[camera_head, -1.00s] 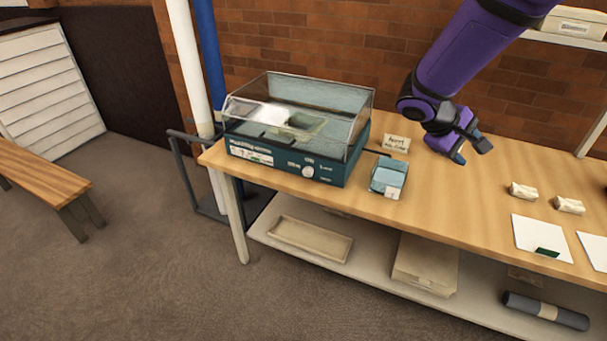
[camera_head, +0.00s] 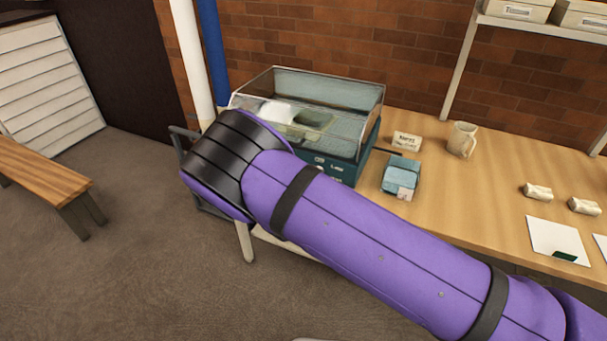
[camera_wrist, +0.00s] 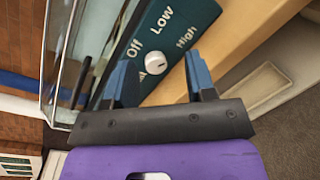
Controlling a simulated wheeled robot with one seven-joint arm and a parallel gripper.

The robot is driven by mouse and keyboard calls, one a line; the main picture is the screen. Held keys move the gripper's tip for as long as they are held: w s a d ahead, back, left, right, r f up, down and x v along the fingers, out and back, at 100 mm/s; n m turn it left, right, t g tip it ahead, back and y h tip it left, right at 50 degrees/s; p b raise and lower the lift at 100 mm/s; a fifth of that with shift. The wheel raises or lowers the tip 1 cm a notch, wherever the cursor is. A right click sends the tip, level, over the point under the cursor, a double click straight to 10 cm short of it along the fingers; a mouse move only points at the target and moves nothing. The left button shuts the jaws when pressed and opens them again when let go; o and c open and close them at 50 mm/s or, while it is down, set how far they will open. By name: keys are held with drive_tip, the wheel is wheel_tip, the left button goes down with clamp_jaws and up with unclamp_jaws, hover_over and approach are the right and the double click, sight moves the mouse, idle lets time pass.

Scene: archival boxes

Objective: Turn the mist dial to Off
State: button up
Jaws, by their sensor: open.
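The mist dial (camera_wrist: 157,63) is a small white round knob on the dark teal front panel (camera_wrist: 185,22) of the humidifying box. The words Off, Low and High are printed around it. I cannot make out clearly which one it points to. My gripper (camera_wrist: 158,68) is open, with one blue finger on each side of the dial in the wrist view. I cannot tell whether the fingers touch it. In the head view, the box's clear lid (camera_head: 330,108) is down, and my purple arm hides the dial, my gripper and much of the panel.
A small blue box (camera_head: 401,177) stands on the wooden table (camera_head: 470,190) right of the unit. White bundles (camera_head: 538,191) and a sheet (camera_head: 555,238) lie further right. A bench (camera_head: 48,172) stands at left.

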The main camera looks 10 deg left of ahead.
drive_tip(key=a+f+n+t+y, duration=0.2)
drive_tip(key=a+f+n+y, duration=0.1)
drive_tip(key=a+f, duration=0.15)
drive_tip(key=x, duration=1)
drive_tip(key=shift+r, duration=0.25)
drive_tip(key=c, duration=0.7)
